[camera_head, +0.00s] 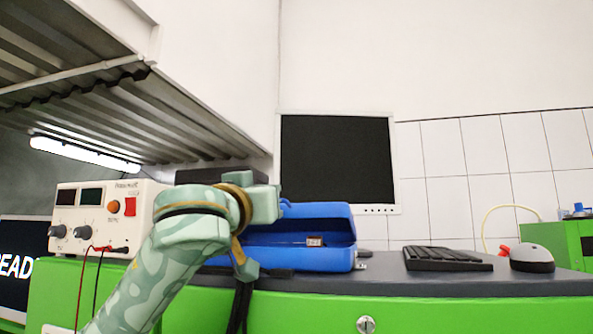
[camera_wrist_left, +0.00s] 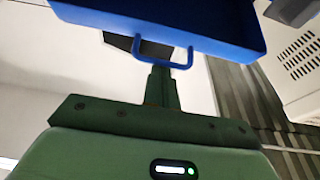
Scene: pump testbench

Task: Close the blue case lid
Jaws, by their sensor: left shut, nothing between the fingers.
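The blue case (camera_head: 300,262) sits on the dark bench top in the head view, partly hidden behind my left wrist. Its lid (camera_head: 325,211) stands raised at the back, and a small brownish item lies inside. In the left wrist view a blue part of the case (camera_wrist_left: 205,22) with a blue loop handle (camera_wrist_left: 165,62) fills the top. My left gripper (camera_wrist_left: 150,46) is shut and empty, its dark fingers close to the handle; I cannot tell if they touch. In the head view its fingertips are not clearly seen. My right gripper is not in view.
A white power supply (camera_head: 105,217) with leads stands left of my arm. A black monitor (camera_head: 337,160) rises behind the case. A keyboard (camera_head: 446,259) and a mouse-like device (camera_head: 532,258) lie to the right. A metal shelf (camera_head: 120,105) overhangs the left side.

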